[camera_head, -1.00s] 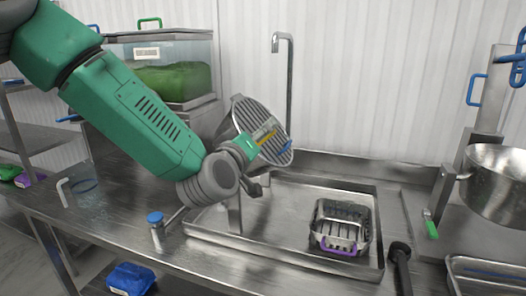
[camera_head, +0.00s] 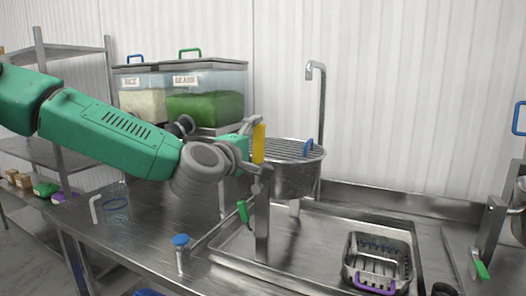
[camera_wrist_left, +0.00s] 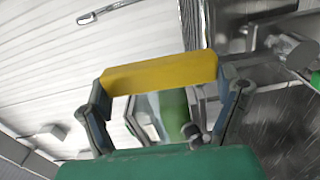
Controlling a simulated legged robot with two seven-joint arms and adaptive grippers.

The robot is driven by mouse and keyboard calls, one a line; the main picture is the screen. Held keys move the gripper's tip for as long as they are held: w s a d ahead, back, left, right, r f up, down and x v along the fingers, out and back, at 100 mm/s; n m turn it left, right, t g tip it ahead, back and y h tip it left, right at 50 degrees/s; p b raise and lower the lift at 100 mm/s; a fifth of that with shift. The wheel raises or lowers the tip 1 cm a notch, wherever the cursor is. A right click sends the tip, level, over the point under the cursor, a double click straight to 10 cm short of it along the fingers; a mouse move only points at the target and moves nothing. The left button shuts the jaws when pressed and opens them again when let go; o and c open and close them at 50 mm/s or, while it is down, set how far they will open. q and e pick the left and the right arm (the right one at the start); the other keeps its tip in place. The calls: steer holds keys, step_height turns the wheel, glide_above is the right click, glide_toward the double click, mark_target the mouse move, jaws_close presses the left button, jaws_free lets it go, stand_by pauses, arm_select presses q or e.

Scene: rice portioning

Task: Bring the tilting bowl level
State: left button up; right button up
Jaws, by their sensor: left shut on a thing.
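The tilting bowl (camera_head: 296,181) is a round steel vessel with a slatted grate on top. In the head view it stands about level above the back left of the sink, on a metal support. A blue piece (camera_head: 308,147) sits at its rim. My left gripper (camera_head: 256,150) is at the bowl's left side, shut on the yellow handle (camera_head: 259,137). In the left wrist view the yellow handle (camera_wrist_left: 160,73) spans between the fingers; the bowl itself is not clear there. My right gripper is not in view.
A steel basket (camera_head: 378,259) with a purple handle lies in the sink (camera_head: 325,243). A tall faucet (camera_head: 322,110) stands behind the bowl. Clear bins of rice (camera_head: 143,104) and green beans (camera_head: 206,107) stand at back left. A blue-capped shaker (camera_head: 182,254) stands in front.

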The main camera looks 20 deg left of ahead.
arm_select(q)
steer(key=shift+a+f+n, duration=0.15)
steer(key=shift+a+n, duration=0.15)
steer(key=shift+a, duration=0.1)
steer(key=o, duration=1.6)
steer(key=shift+w, duration=0.1)
steer(key=shift+c, duration=0.2)
steer(key=shift+w+a, duration=0.1)
steer(key=s, duration=1.2)
steer(key=shift+a+f, duration=0.15)
steer(key=shift+a, duration=0.2)
steer(key=shift+w+d, duration=0.1)
